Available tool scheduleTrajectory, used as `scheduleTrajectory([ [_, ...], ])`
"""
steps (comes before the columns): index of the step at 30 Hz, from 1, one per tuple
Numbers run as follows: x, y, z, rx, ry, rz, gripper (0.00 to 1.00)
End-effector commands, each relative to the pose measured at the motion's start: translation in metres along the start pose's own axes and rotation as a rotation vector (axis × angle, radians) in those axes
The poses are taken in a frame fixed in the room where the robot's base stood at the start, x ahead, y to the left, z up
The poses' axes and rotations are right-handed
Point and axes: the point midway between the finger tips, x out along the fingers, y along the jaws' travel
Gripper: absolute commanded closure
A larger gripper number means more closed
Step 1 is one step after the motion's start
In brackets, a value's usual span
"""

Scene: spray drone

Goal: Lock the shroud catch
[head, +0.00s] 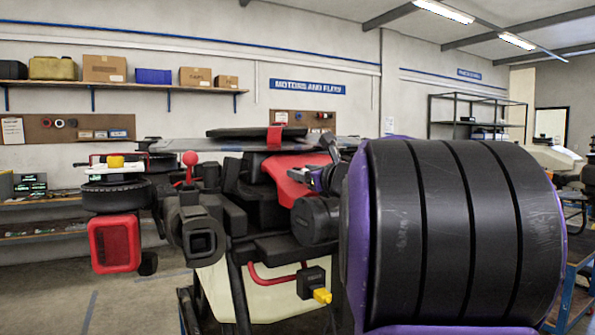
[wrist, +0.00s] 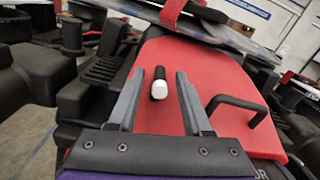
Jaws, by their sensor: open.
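The red shroud (wrist: 175,55) fills the middle of the wrist view and also shows in the head view (head: 290,188), on top of the drone. A small black lever with a white tip (wrist: 159,89), which looks like the catch, stands over the shroud. My gripper (wrist: 160,76) is open, with one grey finger on each side of this lever. I cannot tell whether the fingers touch it. A black bar handle (wrist: 236,104) sits on the shroud to the right of the fingers. In the head view my arm hides part of the drone, and the catch cannot be made out.
A dark flat rotor part (head: 250,133) with a red strap lies above the shroud. A red ball-topped lever (head: 190,158), a black camera-like unit (head: 201,243) and a red-framed box (head: 115,245) are at the drone's left. Black ribbed parts (wrist: 102,70) crowd the gripper's left.

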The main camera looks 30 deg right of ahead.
Motion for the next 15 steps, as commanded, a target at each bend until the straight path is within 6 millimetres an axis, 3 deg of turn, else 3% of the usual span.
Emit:
scheduleTrajectory([
  [7,0.0000,0.0000,-0.0001,0.000,0.000,0.000,0.52],
  [15,0.0000,0.0000,0.0001,0.000,0.000,0.000,1.00],
])
